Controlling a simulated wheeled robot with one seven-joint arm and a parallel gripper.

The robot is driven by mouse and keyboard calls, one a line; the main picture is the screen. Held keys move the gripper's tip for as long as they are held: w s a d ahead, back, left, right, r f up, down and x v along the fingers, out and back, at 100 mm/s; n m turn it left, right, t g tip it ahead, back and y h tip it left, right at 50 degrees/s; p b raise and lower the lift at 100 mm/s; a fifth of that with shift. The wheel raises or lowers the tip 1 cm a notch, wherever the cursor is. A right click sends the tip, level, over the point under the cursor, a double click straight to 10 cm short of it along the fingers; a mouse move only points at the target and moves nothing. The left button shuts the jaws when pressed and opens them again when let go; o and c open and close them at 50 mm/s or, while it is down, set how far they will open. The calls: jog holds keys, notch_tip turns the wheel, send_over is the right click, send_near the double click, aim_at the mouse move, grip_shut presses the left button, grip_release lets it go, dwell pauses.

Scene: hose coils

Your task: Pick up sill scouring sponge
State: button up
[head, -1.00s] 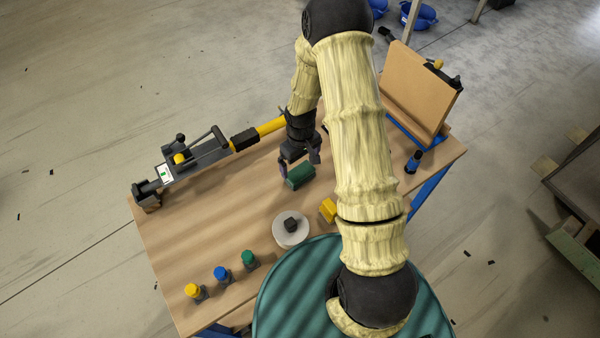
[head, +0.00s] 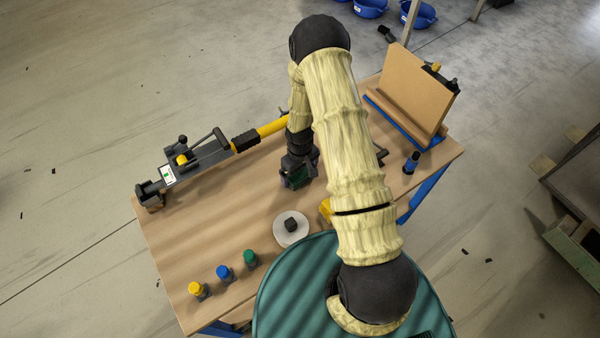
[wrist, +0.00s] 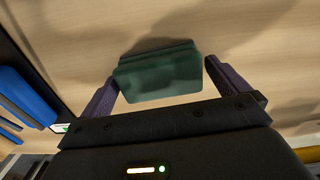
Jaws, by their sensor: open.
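The scouring sponge, a dark green block, shows in the wrist view (wrist: 157,72) between my gripper's two fingers (wrist: 162,78). In the head view the sponge (head: 297,181) lies on the wooden table, partly hidden by my gripper (head: 298,172). My gripper is open, with one finger to each side of the sponge.
A yellow block (head: 325,208) and a white round dish (head: 291,229) with a dark lump are nearby. Yellow, blue and green-capped items stand at the front left. A long yellow-black tool (head: 190,162) lies along the back left. A brown board (head: 415,95) stands at right.

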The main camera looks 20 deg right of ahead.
jog(key=shift+f, duration=0.3)
jog(key=c, duration=0.8)
jog(key=shift+r, duration=0.15)
notch_tip(320, 180, up, 10)
jog(key=shift+f+b, duration=0.1)
jog(key=shift+b, duration=1.15)
